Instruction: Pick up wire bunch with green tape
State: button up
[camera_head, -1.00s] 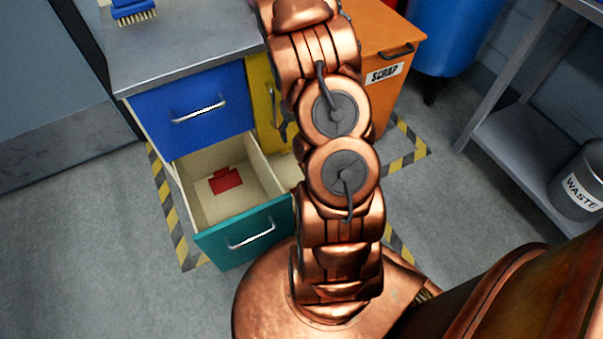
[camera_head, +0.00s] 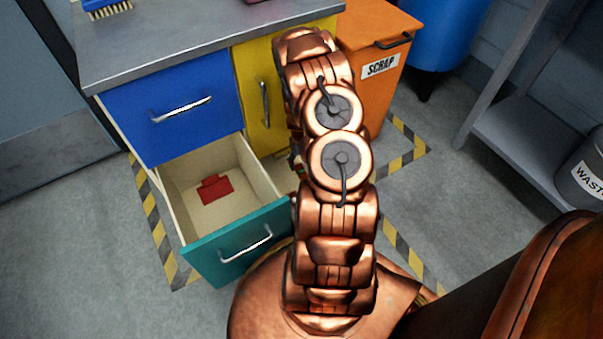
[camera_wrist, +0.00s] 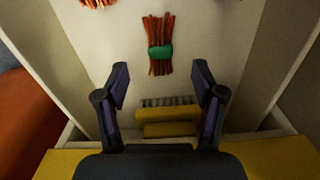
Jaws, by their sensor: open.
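The wire bunch with green tape (camera_wrist: 160,52) shows in the wrist view. It has reddish-orange strands with a green band around the middle, and lies on the pale floor of a compartment. My gripper (camera_wrist: 160,82) is open, with its dark fingers spread apart. In the wrist view the bunch appears just beyond the fingertips, roughly centred between them. Nothing is held. I cannot tell the height of the fingers above the bunch. In the head view my arm hides the gripper and the bunch.
A yellow-handled brush-like item (camera_wrist: 168,120) lies between the fingers in the wrist view. Orange wire ends (camera_wrist: 97,3) show at the top edge. Pale side walls (camera_wrist: 60,62) flank the compartment. In the head view, a teal drawer (camera_head: 240,245) stands open beside the yellow front (camera_head: 262,100).

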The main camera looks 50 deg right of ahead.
notch_tip(320, 180, down, 5)
jog(key=shift+w+f+b, duration=0.1)
jog(key=shift+w+b, duration=0.05)
jog(key=shift+b, duration=1)
jog(key=c, duration=1.2)
jog(key=shift+c, duration=0.2)
jog(key=shift+r, duration=0.25)
